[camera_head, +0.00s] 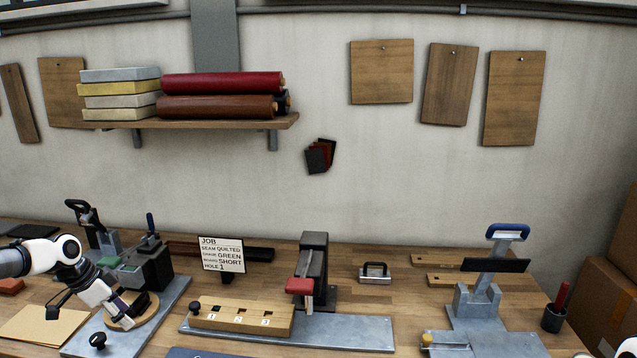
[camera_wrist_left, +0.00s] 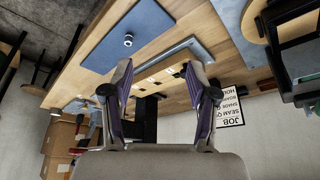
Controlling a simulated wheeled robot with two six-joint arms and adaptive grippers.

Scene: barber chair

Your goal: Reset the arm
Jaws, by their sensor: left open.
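My left gripper (camera_head: 128,312) comes in from the left in the head view, low over the left part of the bench. It is near a round wooden piece (camera_head: 148,314) on a grey metal base plate (camera_head: 172,300); whether it touches that piece I cannot tell. In the left wrist view my left gripper (camera_wrist_left: 158,70) has its two fingers spread apart, with nothing held between them. My right gripper does not show.
A job sign (camera_head: 221,254) stands behind a numbered wooden block (camera_head: 240,317). A red-handled press (camera_head: 314,262) stands mid-bench, and a blue-handled lever press (camera_head: 507,231) stands at the right. A shelf (camera_head: 200,122) holds rolls and foam slabs. Cardboard boxes (camera_head: 603,290) stand at the right.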

